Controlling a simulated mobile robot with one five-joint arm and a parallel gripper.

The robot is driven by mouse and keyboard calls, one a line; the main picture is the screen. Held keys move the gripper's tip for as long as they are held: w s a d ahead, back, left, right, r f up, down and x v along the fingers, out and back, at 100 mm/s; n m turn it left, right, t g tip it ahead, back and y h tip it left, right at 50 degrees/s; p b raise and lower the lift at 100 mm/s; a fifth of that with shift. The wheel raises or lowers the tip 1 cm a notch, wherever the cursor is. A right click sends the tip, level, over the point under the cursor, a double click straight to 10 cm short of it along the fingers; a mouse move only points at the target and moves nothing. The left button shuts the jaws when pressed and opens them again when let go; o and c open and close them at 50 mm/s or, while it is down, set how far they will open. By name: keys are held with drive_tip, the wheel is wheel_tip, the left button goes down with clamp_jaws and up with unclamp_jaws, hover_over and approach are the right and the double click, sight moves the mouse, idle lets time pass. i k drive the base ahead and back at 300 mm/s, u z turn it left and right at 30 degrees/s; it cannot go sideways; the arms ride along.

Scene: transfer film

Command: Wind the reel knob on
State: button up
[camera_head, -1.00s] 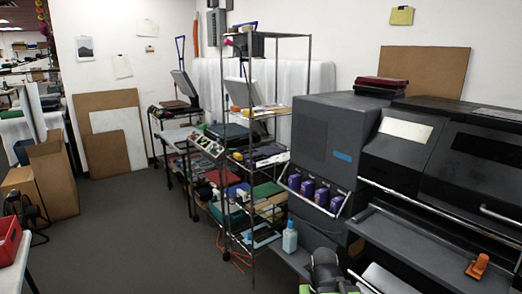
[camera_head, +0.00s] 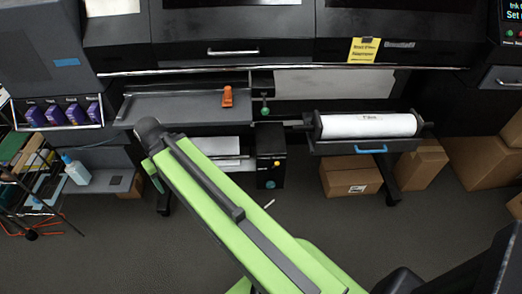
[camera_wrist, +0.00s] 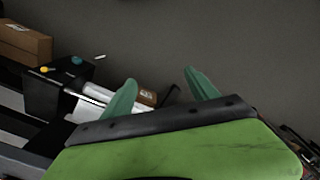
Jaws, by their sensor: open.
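A black box (camera_head: 270,160) stands under the printer's front, with a small yellow-orange knob (camera_head: 277,163) and a teal knob (camera_head: 270,184) on its face. In the wrist view the yellow knob (camera_wrist: 44,69) and teal knob (camera_wrist: 77,61) show at the upper left. Which one is the reel knob I cannot tell for sure. A white film roll (camera_head: 365,126) lies on its holder to the right of the box. My gripper (camera_wrist: 160,90) is open, its two teal fingers apart and empty, not touching the box. In the head view my arm mostly hides it.
A dark tray (camera_head: 185,106) with an orange clip (camera_head: 227,97) juts out at the printer's front. A green knob (camera_head: 265,111) hangs beside it. Cardboard boxes (camera_head: 350,175) stand below and right of the roll. A wire rack (camera_head: 30,180) stands left. The grey floor in front is mostly clear.

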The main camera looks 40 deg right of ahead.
sight(270, 184)
drive_tip(key=z, duration=1.05)
drive_tip(key=k, duration=0.4)
drive_tip(key=u, duration=0.4)
